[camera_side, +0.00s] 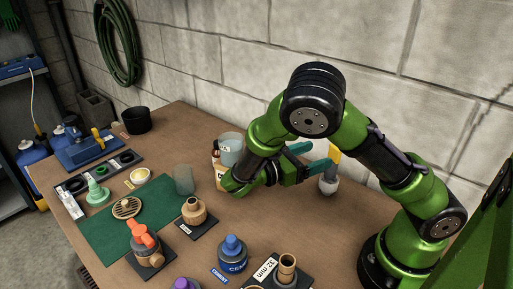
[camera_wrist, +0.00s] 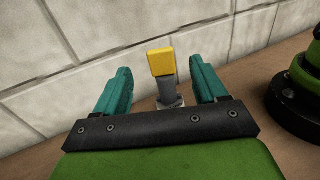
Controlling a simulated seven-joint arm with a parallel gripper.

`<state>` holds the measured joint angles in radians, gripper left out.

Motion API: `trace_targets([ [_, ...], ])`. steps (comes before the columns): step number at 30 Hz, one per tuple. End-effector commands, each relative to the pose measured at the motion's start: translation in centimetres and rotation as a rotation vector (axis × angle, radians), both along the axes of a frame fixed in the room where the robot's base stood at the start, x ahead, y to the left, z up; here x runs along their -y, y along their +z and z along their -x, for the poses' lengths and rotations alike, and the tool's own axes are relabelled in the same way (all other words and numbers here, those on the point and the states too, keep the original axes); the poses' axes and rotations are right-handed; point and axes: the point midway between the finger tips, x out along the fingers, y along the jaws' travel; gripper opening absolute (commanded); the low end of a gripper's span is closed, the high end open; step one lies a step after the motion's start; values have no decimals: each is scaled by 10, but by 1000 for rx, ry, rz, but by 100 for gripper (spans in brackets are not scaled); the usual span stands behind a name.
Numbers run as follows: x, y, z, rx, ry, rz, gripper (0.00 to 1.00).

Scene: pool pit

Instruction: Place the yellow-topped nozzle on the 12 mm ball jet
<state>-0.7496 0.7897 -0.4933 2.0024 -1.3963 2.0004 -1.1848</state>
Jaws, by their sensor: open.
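The yellow-topped nozzle (camera_side: 333,154) stands upright near the wall, its grey lower part in a pale rounded piece on the table. It also shows in the wrist view (camera_wrist: 161,63), between and beyond my fingers. My gripper (camera_side: 311,157) has teal fingers and is open and empty, with the nozzle close ahead of the fingertips. In the wrist view my gripper (camera_wrist: 160,75) has one finger on each side of the nozzle, with gaps. A tan fitting (camera_side: 195,211) sits on a dark plate with a small label that I cannot read; it may be the 12 mm ball jet.
Another tan fitting (camera_side: 287,268) stands on a plate marked 32 mm. A blue-capped bottle (camera_side: 233,250), an orange-handled valve (camera_side: 147,247) and a purple cap (camera_side: 185,284) are at the front. A green mat (camera_side: 100,232) lies left. The block wall (camera_wrist: 45,75) rises close behind the nozzle.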

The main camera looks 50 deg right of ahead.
Motion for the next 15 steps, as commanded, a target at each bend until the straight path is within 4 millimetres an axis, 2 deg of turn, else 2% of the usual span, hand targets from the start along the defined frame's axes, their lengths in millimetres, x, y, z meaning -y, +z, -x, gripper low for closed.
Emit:
trace_targets([
  [3,-14,0,-6,1,3,2,72],
  [8,-20,0,-6,23,-17,-35,72],
  [11,-15,0,3,100,-69,-143,72],
  [15,-14,-1,24,327,-204,-393,72],
])
